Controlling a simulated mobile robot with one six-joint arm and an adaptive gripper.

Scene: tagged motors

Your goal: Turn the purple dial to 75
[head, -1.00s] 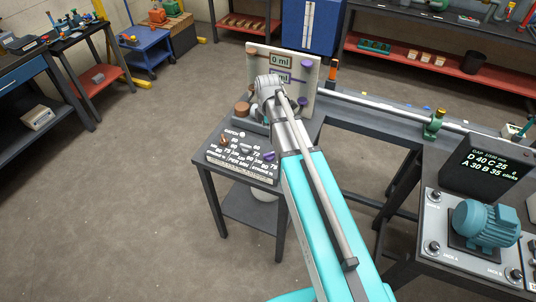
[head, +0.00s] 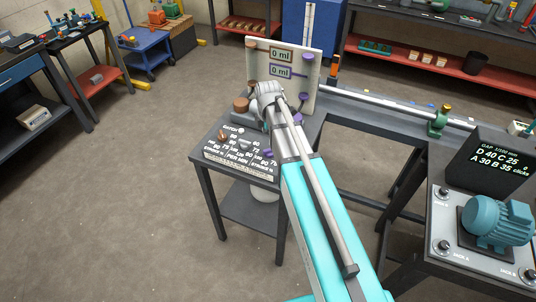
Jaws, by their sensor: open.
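The purple dial (head: 267,154) sits at the right end of a sloped panel (head: 236,166) with printed numbers, on the front of a small dark bench. My arm passes close to its right side, and its pointer is too small to read. Numbers including 72 and 75 are printed near it. An upright board behind carries two readouts of 0 ml; the lower one (head: 281,72) has a purple frame. My wrist (head: 268,92) is over the bench, in front of the board. My gripper's fingers are hidden behind my wrist and arm.
An orange-brown dial (head: 222,136) and a dark middle dial (head: 243,147) share the panel. A brown knob (head: 241,104) stands behind it. At right are a teal motor (head: 497,222) and a dark display (head: 492,163). The floor left of the bench is clear.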

